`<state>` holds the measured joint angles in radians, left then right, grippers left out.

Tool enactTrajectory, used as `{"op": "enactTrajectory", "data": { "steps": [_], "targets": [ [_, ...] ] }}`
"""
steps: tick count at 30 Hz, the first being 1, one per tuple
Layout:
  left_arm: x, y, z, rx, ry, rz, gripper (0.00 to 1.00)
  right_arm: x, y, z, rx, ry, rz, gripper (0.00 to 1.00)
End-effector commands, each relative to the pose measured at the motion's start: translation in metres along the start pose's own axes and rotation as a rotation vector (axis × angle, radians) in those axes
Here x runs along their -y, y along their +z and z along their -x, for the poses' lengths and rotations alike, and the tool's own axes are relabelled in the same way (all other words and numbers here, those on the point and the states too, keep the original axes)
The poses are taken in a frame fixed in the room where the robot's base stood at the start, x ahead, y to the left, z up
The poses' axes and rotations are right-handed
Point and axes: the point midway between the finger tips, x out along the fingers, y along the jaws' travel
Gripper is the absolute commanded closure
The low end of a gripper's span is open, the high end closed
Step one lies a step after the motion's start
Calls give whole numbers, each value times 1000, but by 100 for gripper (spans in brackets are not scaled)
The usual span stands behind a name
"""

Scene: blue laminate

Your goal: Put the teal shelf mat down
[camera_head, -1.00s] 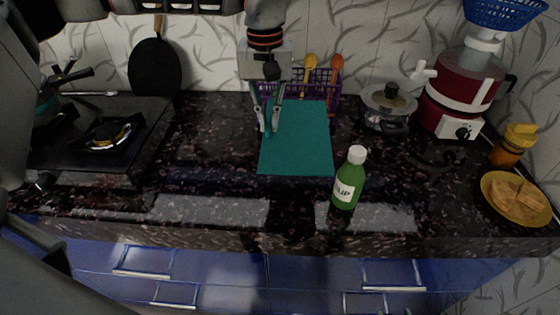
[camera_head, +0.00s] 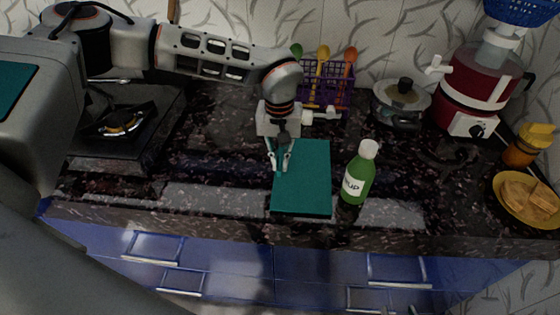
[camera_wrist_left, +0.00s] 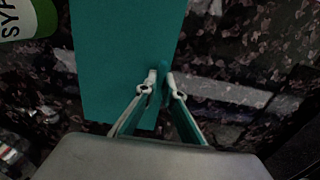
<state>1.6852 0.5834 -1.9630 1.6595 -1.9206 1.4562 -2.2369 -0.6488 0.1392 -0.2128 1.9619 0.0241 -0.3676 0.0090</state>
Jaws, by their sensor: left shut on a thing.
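The teal shelf mat (camera_head: 303,185) is a flat rectangle over the front middle of the dark speckled counter, just left of the green syrup bottle. I cannot tell whether it touches the counter. My left gripper (camera_head: 279,166) is shut on the mat's left edge. The left wrist view shows the fingertips (camera_wrist_left: 161,78) pinching the edge of the mat (camera_wrist_left: 120,50). My right gripper is not in view.
The green syrup bottle (camera_head: 359,174) stands close to the mat's right edge. Behind are a purple utensil basket (camera_head: 328,88), a lidded pot (camera_head: 400,103) and a red appliance (camera_head: 478,90). A stove (camera_head: 115,125) is at left. The counter's front edge is near.

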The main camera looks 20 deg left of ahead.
Motion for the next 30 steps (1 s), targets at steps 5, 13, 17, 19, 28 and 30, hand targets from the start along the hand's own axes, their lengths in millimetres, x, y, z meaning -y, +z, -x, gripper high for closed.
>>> {"op": "enactTrajectory", "data": {
  "steps": [5, 13, 17, 19, 28, 30],
  "targets": [
    [0, -1, -4, -2, 2, 0, 100, 0, 0, 0, 0, 0, 0, 60],
    [0, -1, -7, -2, 1, 1, 87, 0, 1, 0, 1, 0, 1, 60],
    [0, -1, -7, -2, 1, 1, 75, 0, 1, 0, 1, 0, 1, 60],
    [0, -1, -7, -2, 1, 1, 75, 0, 1, 0, 1, 0, 1, 60],
    [0, -1, 1, -3, 2, 1, 75, 0, 0, 0, 1, 0, 1, 60],
    [0, -2, 9, -4, 2, 1, 75, 0, 1, 0, 1, 0, 1, 60]
  ]
}}
